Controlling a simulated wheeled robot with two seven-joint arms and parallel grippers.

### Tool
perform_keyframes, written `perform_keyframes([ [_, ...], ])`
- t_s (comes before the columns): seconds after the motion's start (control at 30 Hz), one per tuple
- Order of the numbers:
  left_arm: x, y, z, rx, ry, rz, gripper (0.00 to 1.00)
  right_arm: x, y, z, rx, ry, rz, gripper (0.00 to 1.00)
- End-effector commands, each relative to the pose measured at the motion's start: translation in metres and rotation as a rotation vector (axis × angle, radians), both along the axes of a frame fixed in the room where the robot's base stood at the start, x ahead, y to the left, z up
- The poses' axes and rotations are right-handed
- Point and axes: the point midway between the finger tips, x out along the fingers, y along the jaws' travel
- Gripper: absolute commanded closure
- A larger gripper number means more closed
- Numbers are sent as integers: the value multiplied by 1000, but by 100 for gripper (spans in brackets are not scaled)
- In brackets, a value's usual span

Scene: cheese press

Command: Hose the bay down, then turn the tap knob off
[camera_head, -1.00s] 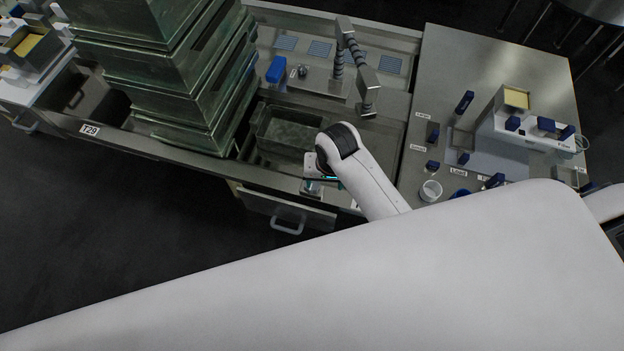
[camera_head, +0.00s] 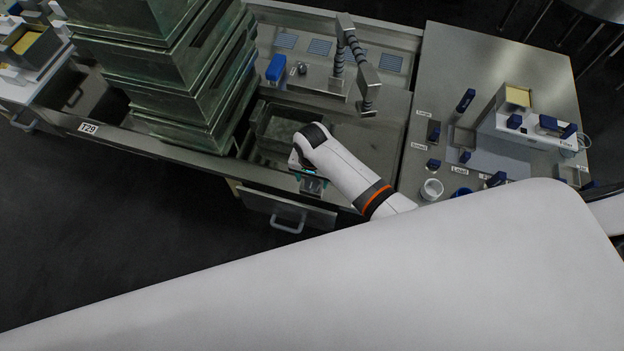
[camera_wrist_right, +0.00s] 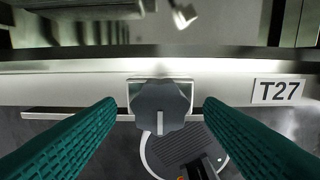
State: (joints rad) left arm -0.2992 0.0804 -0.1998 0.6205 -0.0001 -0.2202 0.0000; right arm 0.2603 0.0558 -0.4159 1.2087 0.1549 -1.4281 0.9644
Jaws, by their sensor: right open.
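The tap knob (camera_wrist_right: 160,107) is dark grey and faceted with a white mark pointing down. It sits on a pale plate on the front rail of the bay, in the middle of the right wrist view. My right gripper (camera_wrist_right: 159,115) is open, its green fingers on either side of the knob with gaps showing. In the head view my right gripper (camera_head: 311,184) is at the bay's front edge, partly hidden by its own wrist. The hose spout (camera_head: 367,92), with a coiled section, stands over the bay (camera_head: 375,138). My left gripper is not in view.
A tall stack of greenish tubs (camera_head: 185,75) stands left of the bay. A drawer with a handle (camera_head: 288,218) is below the rail. A steel table (camera_head: 480,55) with a white device and blue-handled items is on the right. A blue block (camera_head: 276,67) lies behind the basin.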

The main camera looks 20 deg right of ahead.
Motion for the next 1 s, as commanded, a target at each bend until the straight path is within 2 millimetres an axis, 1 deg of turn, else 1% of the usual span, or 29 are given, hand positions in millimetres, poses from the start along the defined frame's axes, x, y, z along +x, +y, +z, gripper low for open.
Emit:
perform_keyframes([
  [0.03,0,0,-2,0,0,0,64,0,0,-7,-1,3,0,38],
  [0.17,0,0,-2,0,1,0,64,-1,0,-14,0,1,1,38],
  [0.47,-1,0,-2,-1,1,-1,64,0,0,-15,0,0,1,38],
  [0.7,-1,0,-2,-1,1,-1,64,0,0,-15,0,0,1,77],
  [0.73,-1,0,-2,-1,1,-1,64,0,0,-15,0,0,1,80],
  [1.0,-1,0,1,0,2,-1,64,0,0,-14,0,0,30,80],
])
